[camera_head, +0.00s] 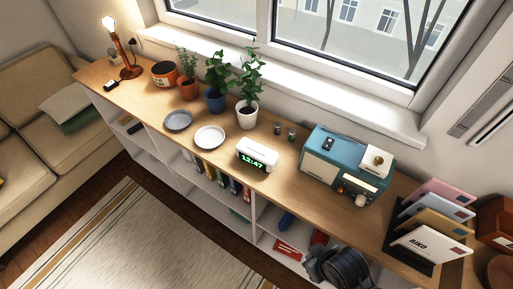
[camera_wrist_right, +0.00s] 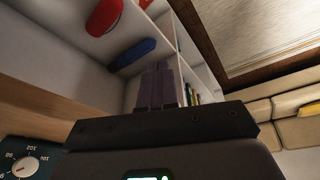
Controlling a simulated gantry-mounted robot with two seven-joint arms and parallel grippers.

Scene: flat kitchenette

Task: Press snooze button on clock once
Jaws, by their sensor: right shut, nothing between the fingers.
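The clock (camera_head: 258,154) is a small white box with green digits reading 12:47. It stands near the front edge of the wooden counter, between the white plate and the teal radio. Its snooze button is too small to make out. My right gripper (camera_wrist_right: 158,80) has its fingers together with nothing between them, in front of the open shelves in the right wrist view. In the head view, the dark part of my right arm is at the bottom, in front of the counter, apart from the clock and to its lower right. My left gripper is not in view.
A teal radio (camera_head: 345,165) stands right of the clock. A white plate (camera_head: 209,137) is to its left, and a potted plant (camera_head: 248,112) and small jars (camera_head: 291,134) are behind. A letter rack (camera_head: 408,250) is at the right. Red (camera_wrist_right: 104,16) and blue (camera_wrist_right: 132,54) items lie on the shelves.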

